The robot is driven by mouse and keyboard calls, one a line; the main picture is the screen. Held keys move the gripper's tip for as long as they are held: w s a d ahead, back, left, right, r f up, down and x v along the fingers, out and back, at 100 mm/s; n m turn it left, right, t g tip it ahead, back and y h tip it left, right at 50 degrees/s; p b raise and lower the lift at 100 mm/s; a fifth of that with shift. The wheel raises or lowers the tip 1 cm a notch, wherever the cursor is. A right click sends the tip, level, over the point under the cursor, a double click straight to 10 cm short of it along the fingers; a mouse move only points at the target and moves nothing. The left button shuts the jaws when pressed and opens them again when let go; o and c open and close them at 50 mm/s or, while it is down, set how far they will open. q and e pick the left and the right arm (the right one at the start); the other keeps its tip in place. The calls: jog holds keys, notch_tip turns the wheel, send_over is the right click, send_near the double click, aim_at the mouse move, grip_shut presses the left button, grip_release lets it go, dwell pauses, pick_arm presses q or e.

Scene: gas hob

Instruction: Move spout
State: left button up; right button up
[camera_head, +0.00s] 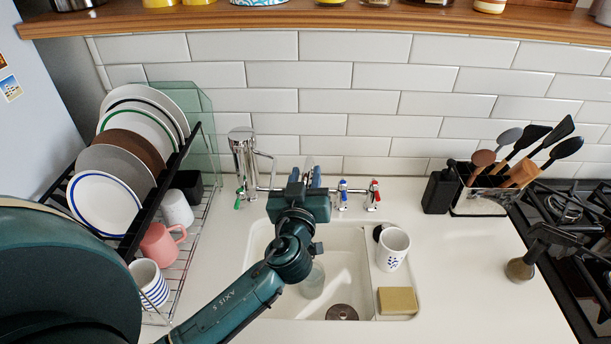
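The chrome tap (262,188) stands behind the sink, with a horizontal bar and green (240,194), blue (342,192) and red (374,194) handles. The spout cannot be made out clearly; my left gripper covers the middle of the tap. My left gripper (309,176) is over the back edge of the sink, pointing at the wall. Its fingers reach up to the tap bar, with a narrow gap between them. I cannot tell whether they hold or touch the spout. My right gripper is not in view.
The sink (255,255) holds a patterned white mug (392,249) and a sponge (397,301) on its right ledge. A dish rack (180,262) with plates and mugs stands left. A utensil holder (483,202) and the gas hob (590,225) are right. A wooden shelf (200,20) runs above.

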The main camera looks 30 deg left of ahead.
pick_arm(q)
grip_shut()
dwell(0.3)
